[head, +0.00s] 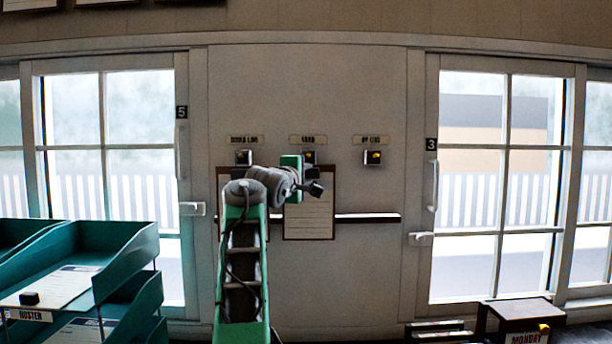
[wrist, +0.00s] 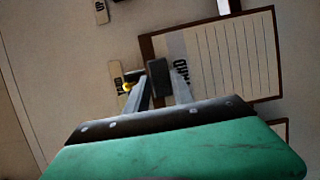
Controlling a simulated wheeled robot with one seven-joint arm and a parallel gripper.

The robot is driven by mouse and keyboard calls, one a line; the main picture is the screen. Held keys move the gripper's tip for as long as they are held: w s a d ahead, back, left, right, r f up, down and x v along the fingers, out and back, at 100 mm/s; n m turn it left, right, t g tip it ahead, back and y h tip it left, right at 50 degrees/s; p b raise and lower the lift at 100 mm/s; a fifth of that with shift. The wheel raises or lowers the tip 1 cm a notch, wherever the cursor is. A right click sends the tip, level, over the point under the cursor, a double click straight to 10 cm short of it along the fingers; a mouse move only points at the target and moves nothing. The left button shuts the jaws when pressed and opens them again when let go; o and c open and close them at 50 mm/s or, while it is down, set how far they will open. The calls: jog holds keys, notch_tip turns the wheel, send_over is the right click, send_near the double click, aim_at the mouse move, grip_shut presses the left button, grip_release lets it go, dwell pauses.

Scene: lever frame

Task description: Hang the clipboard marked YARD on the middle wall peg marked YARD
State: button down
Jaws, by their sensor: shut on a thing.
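The YARD clipboard (head: 308,215), a brown board with a lined white sheet, is upright against the wall below the middle peg. In the wrist view the clipboard (wrist: 235,60) appears turned, its top edge to the left and its marking partly covered. My gripper (head: 312,188) is shut at the board's top edge; its fingers (wrist: 160,78) also show in the wrist view. The middle peg (head: 309,157), under the YARD plate (head: 308,140), has a yellow tip and shows beside the fingers (wrist: 127,87). I cannot tell whether the board touches the peg.
Another clipboard (head: 226,180) is at the left peg (head: 243,157), mostly behind my arm. The right peg (head: 372,157) is bare. A dark wall rail (head: 368,217) runs behind the boards. Teal trays (head: 120,245) stand at left; a MONDAY box (head: 520,315) is at lower right.

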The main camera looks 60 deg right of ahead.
jog(key=shift+f, duration=0.1)
jog(key=c, duration=1.3)
grip_release()
jog(key=shift+d, duration=0.1)
jog(key=o, duration=0.8)
jog(key=shift+s+a+b, duration=0.1)
jog(key=shift+a+b, duration=0.15)
jog(key=shift+b, duration=0.2)
jog(key=s+a+b, duration=0.1)
jog(key=a+b, duration=0.1)
jog(key=a, duration=0.1)
jog(key=s+a+b, duration=0.2)
jog(key=a, duration=0.1)
jog(key=s+a+b, duration=0.1)
jog(key=a+b, duration=0.1)
jog(key=a, duration=0.1)
jog(key=shift+s+a+b, duration=0.2)
jog(key=shift+s+b, duration=0.1)
jog(key=shift+s, duration=0.05)
